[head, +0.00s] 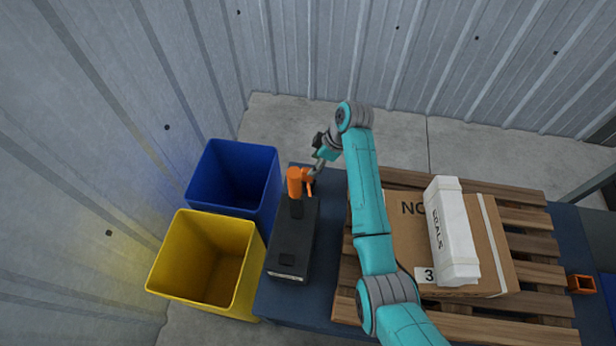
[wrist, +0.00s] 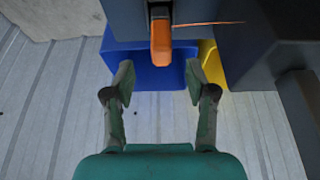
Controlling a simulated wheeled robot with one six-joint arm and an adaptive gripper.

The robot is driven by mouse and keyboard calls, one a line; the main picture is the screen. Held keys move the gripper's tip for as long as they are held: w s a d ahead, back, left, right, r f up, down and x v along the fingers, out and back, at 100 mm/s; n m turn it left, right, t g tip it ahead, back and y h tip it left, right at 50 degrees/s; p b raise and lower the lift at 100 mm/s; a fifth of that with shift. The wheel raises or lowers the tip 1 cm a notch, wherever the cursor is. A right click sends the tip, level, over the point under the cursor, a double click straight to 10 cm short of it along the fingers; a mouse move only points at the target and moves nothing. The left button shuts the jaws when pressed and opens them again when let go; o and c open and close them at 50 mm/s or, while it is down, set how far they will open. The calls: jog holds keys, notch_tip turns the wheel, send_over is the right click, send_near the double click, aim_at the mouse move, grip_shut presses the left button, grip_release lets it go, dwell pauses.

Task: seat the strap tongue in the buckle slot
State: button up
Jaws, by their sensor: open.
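An orange piece (head: 295,182) stands on a dark stem at the far end of a long dark box (head: 292,245). In the wrist view an orange block (wrist: 161,42) sits on a dark stem at the top centre, ahead of and between my spread fingers; it looks like the same piece. I cannot tell whether it is the strap tongue or the buckle. My gripper (wrist: 158,80) is open and empty, with its fingers apart from the orange block. In the head view my gripper (head: 324,145) is just behind and right of the orange piece. No slot shows clearly.
A blue bin (head: 207,190) and a yellow bin (head: 172,270) stand left of the dark box. A wooden pallet (head: 535,245) bears a cardboard box (head: 405,245) with a white carton (head: 452,230) on top. A small orange square frame (head: 581,283) lies at the right.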

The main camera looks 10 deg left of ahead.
aim_at(308, 180)
jog(key=shift+x, duration=3.2)
jog(key=shift+s, duration=0.1)
grip_shut()
